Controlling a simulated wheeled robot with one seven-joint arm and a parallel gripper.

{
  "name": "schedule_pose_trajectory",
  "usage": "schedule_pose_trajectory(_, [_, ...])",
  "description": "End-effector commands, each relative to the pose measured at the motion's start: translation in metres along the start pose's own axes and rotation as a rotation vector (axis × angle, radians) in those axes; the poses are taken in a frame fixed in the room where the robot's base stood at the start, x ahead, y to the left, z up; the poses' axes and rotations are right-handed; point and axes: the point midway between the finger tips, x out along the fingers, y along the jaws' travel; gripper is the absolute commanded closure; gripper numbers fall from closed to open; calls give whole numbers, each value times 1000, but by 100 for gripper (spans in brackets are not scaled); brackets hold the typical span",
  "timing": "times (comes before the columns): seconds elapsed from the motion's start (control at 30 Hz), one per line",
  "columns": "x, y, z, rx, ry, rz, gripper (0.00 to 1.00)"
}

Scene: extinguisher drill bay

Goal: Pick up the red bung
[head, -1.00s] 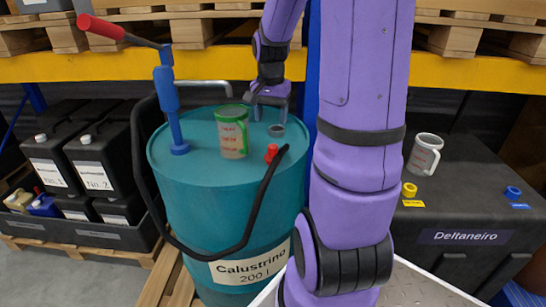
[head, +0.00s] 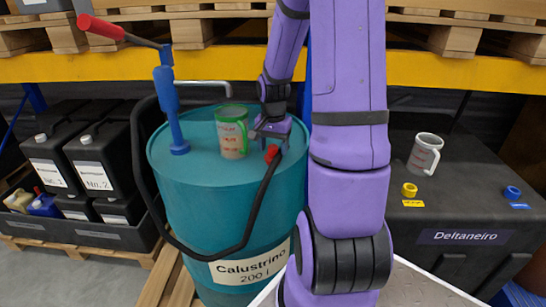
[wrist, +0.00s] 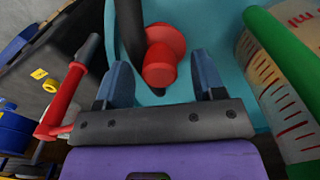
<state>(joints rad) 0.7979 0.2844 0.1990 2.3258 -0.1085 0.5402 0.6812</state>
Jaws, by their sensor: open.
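The red bung (head: 272,153) stands on the lid of the teal drum (head: 190,222), close to the end of a black hose. In the wrist view the bung (wrist: 162,62) appears between my two blue fingertips, with a gap on each side. My gripper (head: 268,138) is open and empty, just behind and above the bung in the head view; it also shows in the wrist view (wrist: 162,72). I cannot tell how far the fingertips are above the bung.
A green-rimmed jug (head: 232,132) stands left of my gripper, close by in the wrist view (wrist: 275,85). A blue pump (head: 168,105) with a red handle rises from the drum. The black hose (head: 260,200) curves past the bung.

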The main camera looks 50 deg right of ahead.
Motion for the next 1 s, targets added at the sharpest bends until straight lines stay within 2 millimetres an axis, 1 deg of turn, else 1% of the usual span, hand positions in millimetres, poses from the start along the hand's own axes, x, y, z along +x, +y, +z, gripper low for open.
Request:
schedule_pose_trajectory(0.03, [5,0,0,0,-1,0,37])
schedule_pose_trajectory(0.13, [10,0,0,-1,0,0,37])
schedule_pose_trajectory(0.37, [11,0,0,-1,1,-1,37])
schedule_pose_trajectory(0.4, [11,0,0,-1,1,-1,42])
schedule_pose_trajectory(0.47, [11,0,0,-1,1,-1,56])
schedule_pose_trajectory(0.5, [11,0,0,-1,1,-1,65])
schedule_pose_trajectory(0.57, [11,0,0,0,1,-1,79])
schedule_pose_trajectory(0.6, [11,0,0,-1,1,-1,88])
schedule_pose_trajectory(0.63, [11,0,0,-1,1,-1,95])
schedule_pose_trajectory(0.67, [11,0,0,-1,1,-1,96])
schedule_pose_trajectory(1.0, [8,-1,0,-1,2,-1,96])
